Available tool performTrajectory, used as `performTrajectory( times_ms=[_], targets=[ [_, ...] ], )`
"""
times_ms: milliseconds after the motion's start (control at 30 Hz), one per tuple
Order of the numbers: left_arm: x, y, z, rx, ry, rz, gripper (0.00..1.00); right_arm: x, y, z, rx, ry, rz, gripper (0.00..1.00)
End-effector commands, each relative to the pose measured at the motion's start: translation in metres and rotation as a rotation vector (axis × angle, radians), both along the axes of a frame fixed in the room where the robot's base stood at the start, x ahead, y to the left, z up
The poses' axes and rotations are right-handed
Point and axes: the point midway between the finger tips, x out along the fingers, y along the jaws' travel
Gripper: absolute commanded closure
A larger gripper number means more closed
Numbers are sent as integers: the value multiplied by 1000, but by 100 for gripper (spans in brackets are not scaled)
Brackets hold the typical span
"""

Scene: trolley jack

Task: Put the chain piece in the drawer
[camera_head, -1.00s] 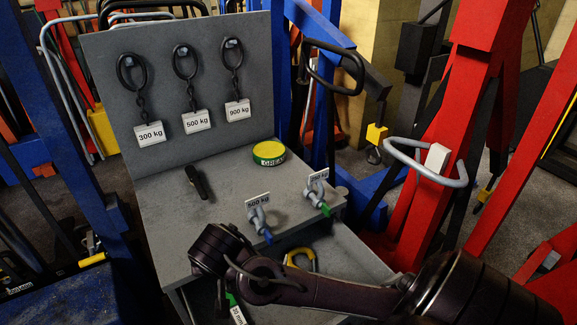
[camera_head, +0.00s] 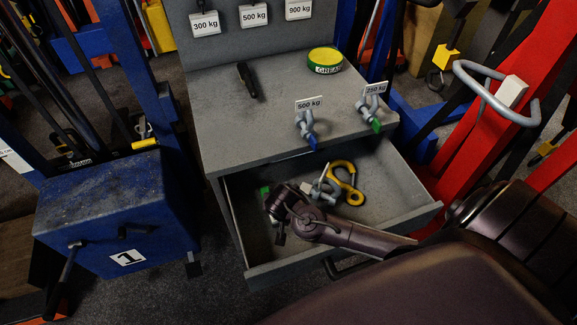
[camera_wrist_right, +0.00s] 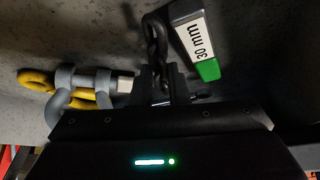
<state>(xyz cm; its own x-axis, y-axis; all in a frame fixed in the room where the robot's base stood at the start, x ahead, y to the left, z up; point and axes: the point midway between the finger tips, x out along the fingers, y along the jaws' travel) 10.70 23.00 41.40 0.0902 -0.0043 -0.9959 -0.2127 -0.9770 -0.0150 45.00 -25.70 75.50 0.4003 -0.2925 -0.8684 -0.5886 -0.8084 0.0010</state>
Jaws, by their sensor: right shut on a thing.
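The open drawer (camera_head: 390,192) of the grey cabinet shows in the head view. My right gripper (camera_head: 279,236) is low inside the drawer area, toward its left side. In the right wrist view my right gripper (camera_wrist_right: 162,85) is shut on a dark chain piece (camera_wrist_right: 155,40), whose links stick out past the fingertips over the grey drawer floor. Whether the chain touches the floor I cannot tell. In the head view the chain is hidden by the gripper. My left gripper is not in view.
In the drawer lie a yellow hook (camera_head: 345,183), a grey shackle (camera_wrist_right: 78,88) and a green-ended "30 mm" piece (camera_wrist_right: 197,45). On the cabinet top are a grease tin (camera_head: 325,59), a black tool (camera_head: 247,79) and two tagged shackles (camera_head: 306,125). A red frame (camera_head: 490,130) stands right.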

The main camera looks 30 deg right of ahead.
Motion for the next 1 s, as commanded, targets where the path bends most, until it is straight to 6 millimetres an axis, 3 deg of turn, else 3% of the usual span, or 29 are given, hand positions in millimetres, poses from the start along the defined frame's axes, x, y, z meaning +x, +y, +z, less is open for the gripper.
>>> performTrajectory(
  times_ms=[167, 400, 533, 900, 933, 1000],
  targets=[
    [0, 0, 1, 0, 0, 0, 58, 3, -1, -11, 1, -3, 0, 100],
    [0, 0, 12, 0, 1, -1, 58, 34, -24, -9, 1, -2, -3, 100],
    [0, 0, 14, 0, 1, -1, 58, 33, -23, -22, -1, -1, 2, 100],
    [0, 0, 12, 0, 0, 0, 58, 33, -23, -27, 0, -2, 0, 100],
    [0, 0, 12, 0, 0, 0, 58, 32, -23, -28, 0, -1, 1, 84],
    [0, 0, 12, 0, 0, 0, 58, 32, -23, -27, -1, -2, 1, 75]
  ],
)
